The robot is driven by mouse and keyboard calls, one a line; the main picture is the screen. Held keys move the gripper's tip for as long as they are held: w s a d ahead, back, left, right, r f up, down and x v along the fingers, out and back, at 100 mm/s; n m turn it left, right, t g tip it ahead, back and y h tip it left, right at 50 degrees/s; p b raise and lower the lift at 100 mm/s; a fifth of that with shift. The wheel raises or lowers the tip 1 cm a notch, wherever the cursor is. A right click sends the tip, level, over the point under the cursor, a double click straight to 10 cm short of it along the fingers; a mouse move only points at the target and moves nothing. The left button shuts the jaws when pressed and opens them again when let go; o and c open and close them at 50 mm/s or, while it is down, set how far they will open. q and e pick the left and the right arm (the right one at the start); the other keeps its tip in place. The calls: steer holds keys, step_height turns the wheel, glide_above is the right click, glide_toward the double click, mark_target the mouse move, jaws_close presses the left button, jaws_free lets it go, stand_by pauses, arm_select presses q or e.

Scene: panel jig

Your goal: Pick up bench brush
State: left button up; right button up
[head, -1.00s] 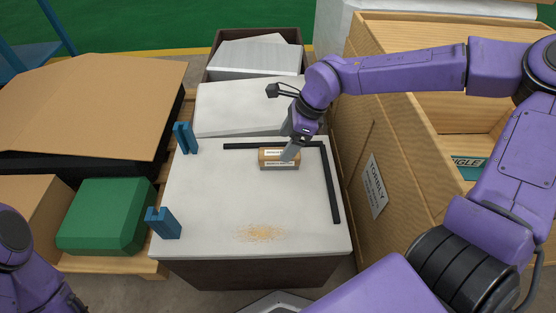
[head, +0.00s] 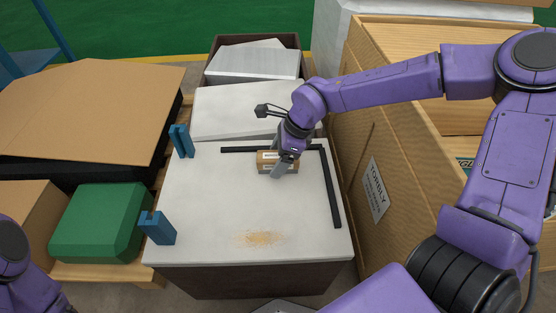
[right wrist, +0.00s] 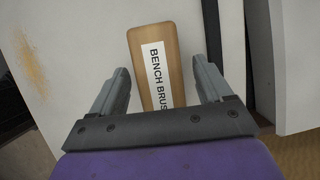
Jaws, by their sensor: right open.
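The bench brush (head: 265,164) is a brown wooden block with a white label, lying on the white panel jig top near its back black rail. It also shows in the right wrist view (right wrist: 153,45), where its label reads "BENCH BRUS", with the near end hidden behind my gripper. My right gripper (head: 280,170) is over the brush. In the right wrist view its two grey fingers (right wrist: 165,85) are open, one on each side of the brush, with gaps visible. My left gripper is out of view; only part of my left arm shows at the lower left.
Black rails (head: 331,190) edge the jig's back and right. Blue brackets (head: 158,228) stand at its left edge. Tan dust (head: 258,239) lies near the front. A tall cardboard crate (head: 358,140) stands close on the right. A green case (head: 98,222) sits left.

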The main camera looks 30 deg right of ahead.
mark_target(270, 154)
steer(key=c, duration=1.1)
steer(key=shift+r, duration=0.45)
steer(key=r, duration=0.1)
steer(key=r+p, duration=0.1)
steer(key=r, duration=0.2)
steer(key=shift+w+p, duration=0.3)
steer(key=shift+w, duration=0.05)
steer(key=w+d+r+p, duration=0.2)
steer(key=w+r+p, duration=0.2)
steer(key=w+r, duration=0.4)
steer(key=w, duration=0.5)
steer(key=shift+d+r, duration=0.3)
steer(key=shift+d, duration=0.05)
